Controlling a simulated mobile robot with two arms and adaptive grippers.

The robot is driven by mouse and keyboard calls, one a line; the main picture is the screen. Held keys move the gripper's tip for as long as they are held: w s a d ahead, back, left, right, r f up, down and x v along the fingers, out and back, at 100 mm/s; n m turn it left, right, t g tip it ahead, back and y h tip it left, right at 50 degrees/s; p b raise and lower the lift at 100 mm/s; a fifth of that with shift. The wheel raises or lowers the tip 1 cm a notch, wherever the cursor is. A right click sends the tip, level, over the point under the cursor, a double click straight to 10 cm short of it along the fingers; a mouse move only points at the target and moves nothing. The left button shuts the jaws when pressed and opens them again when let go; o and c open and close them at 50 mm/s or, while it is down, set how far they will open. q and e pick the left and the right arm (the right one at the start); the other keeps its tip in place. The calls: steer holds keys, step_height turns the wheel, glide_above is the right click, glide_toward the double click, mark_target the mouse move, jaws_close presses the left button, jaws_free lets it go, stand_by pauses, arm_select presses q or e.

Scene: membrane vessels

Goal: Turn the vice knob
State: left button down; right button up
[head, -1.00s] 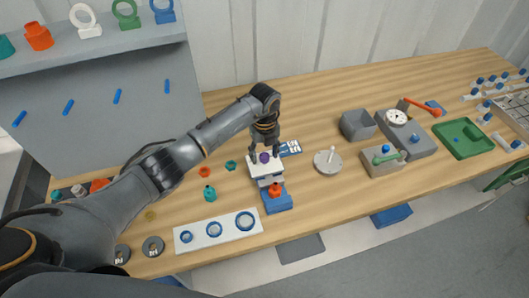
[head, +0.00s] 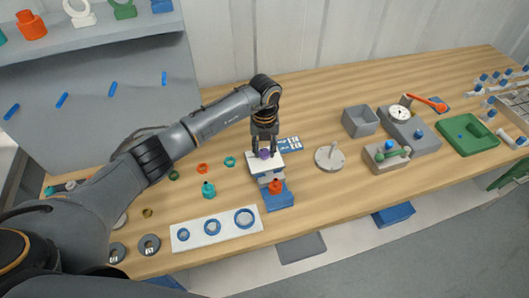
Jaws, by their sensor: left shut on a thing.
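The vice has a blue base (head: 279,201), grey-white jaws and an orange-red knob (head: 275,187) at its front, facing me. A white plate (head: 278,161) lies flat on top of the vice. A small purple piece (head: 264,154) stands on that plate. My left gripper (head: 265,153) points straight down over the vice, its fingers shut on the purple piece from both sides. The fingers hide part of the piece. The orange knob is clear of the gripper, a little below and nearer to me. My right gripper is not in view.
A white board with blue rings (head: 214,244) lies at the front left of the vice. A blue-white card (head: 289,144) lies behind. Wood between the vice and the peg base is bare.

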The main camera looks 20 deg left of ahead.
arm_select(q)
steer(key=m+b, duration=1)
steer(key=m, duration=0.1)
steer(key=shift+a+f, duration=0.1)
steer(key=shift+f, duration=0.1)
steer(key=m+b, duration=0.4)
steer(key=shift+w+m, duration=0.1)
steer(key=shift+m, duration=0.2)
steer(key=m+b, duration=0.1)
steer(key=m, duration=0.1)
steer(key=m+b, duration=0.1)
steer(key=m, duration=0.1)
steer(key=shift+r+m+b, duration=0.2)
steer(key=shift+m+b, duration=0.1)
steer(key=shift+b, duration=0.1)
steer(key=c, duration=1)
jaws_free()
